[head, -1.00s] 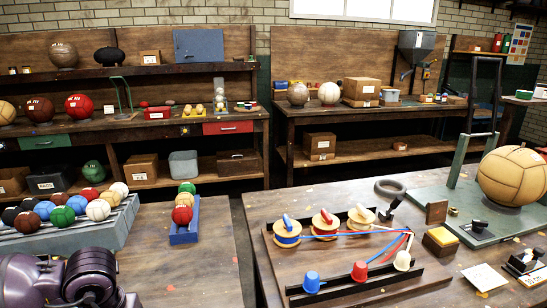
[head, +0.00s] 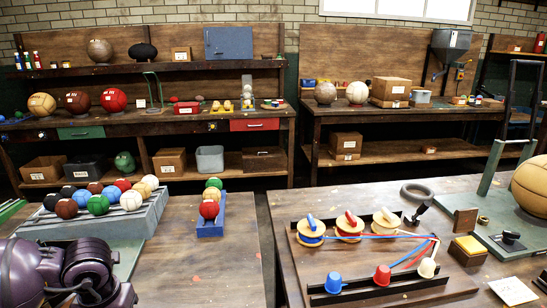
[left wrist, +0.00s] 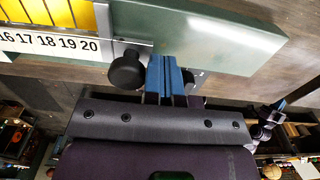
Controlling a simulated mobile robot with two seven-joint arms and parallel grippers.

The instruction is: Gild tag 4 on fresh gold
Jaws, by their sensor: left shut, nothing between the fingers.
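In the left wrist view, the blue fingers of my left gripper (left wrist: 165,78) are shut with nothing between them. They are at a dark green device (left wrist: 215,38), close beside its black round knob (left wrist: 127,70); I cannot tell whether they touch. A white number strip (left wrist: 50,43) reads 16 to 20, below bright yellow panels (left wrist: 45,12) split by dark dividers. I cannot tell whether these panels are the gold. Number 4 is not in this view, and I cannot make out tag 4. My left arm shows at the head view's lower left; its fingertips and my right gripper are out of view.
A sloped rack (head: 95,215) of coloured balls and a blue tray (head: 211,225) with balls stand on the left table. The right table holds a board with ribbon spools (head: 348,225), a yellow pad (head: 468,246) and a large tan ball (head: 533,187). A gap separates the tables.

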